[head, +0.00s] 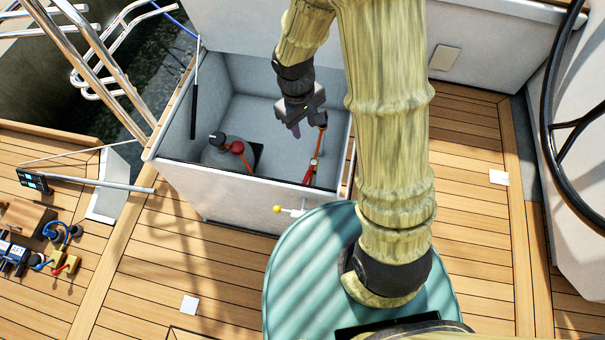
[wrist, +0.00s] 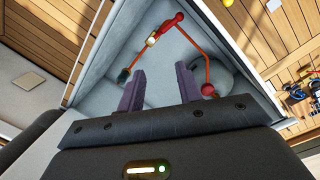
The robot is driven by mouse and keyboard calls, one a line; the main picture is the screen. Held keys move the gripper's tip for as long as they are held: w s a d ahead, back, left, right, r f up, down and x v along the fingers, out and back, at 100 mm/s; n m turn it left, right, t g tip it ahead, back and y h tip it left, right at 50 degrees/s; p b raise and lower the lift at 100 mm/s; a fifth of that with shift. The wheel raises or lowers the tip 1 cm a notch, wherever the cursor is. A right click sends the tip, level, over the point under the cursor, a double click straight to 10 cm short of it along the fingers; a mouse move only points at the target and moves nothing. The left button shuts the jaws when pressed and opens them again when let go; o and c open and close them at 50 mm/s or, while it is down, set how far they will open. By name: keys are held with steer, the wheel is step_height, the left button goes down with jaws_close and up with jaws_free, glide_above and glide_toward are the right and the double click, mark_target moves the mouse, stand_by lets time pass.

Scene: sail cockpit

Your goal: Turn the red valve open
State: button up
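My gripper (head: 296,128) hangs over the open white locker, its fingers pointing down. In the wrist view my gripper (wrist: 160,76) has its two purple-grey fingers apart with nothing between them. A round red knob (head: 237,147) sits on a grey cylinder (head: 218,155) in the locker, left of my gripper; the knob also shows in the wrist view (wrist: 208,89), right of the fingers and apart from them. A red fitting (wrist: 170,22) joins the orange line farther off. I cannot tell which red part is the valve or how far it is turned.
The white locker walls (head: 240,211) surround the space below my gripper. An orange line with a yellowish fitting (head: 313,162) runs along the locker's right side. Tools and blue fittings (head: 62,232) lie at left.

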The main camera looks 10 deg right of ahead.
steer(key=s+d+r+m+t+y, duration=0.1)
steer(key=s+d+r+m+t, duration=0.1)
steer(key=s+d+r+m, duration=0.4)
step_height(320, 180, up, 3)
steer(key=shift+s+d+r+m+t, duration=0.1)
steer(key=shift+s+d+m+t, duration=0.3)
steer(key=shift+d, duration=0.7)
steer(key=shift+s, duration=0.1)
